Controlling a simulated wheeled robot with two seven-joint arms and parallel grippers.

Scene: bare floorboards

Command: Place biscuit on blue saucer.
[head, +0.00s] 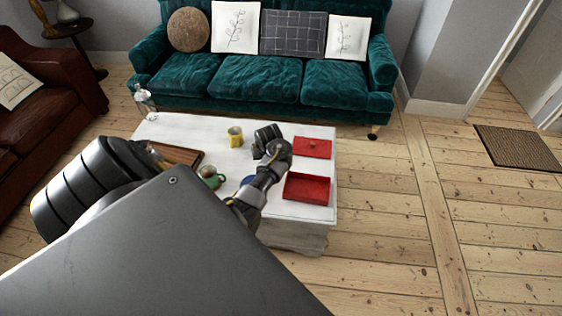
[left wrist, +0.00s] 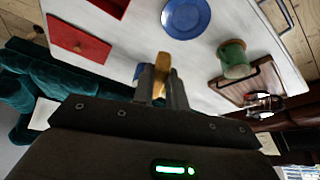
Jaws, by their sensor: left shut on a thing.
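The blue saucer (left wrist: 186,18) lies empty on the white table in the left wrist view. In the head view only a sliver of the saucer (head: 248,181) shows beside my forearm. My left gripper (head: 268,140) is over the table, between a yellow mug and a red lid. In the left wrist view my left gripper (left wrist: 161,88) is shut on the tan biscuit (left wrist: 163,61), which sticks out past the fingertips. The saucer is apart from the biscuit, above it in that picture. The biscuit cannot be made out in the head view. My right gripper is not in view.
A teal sofa (head: 255,80) stands behind.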

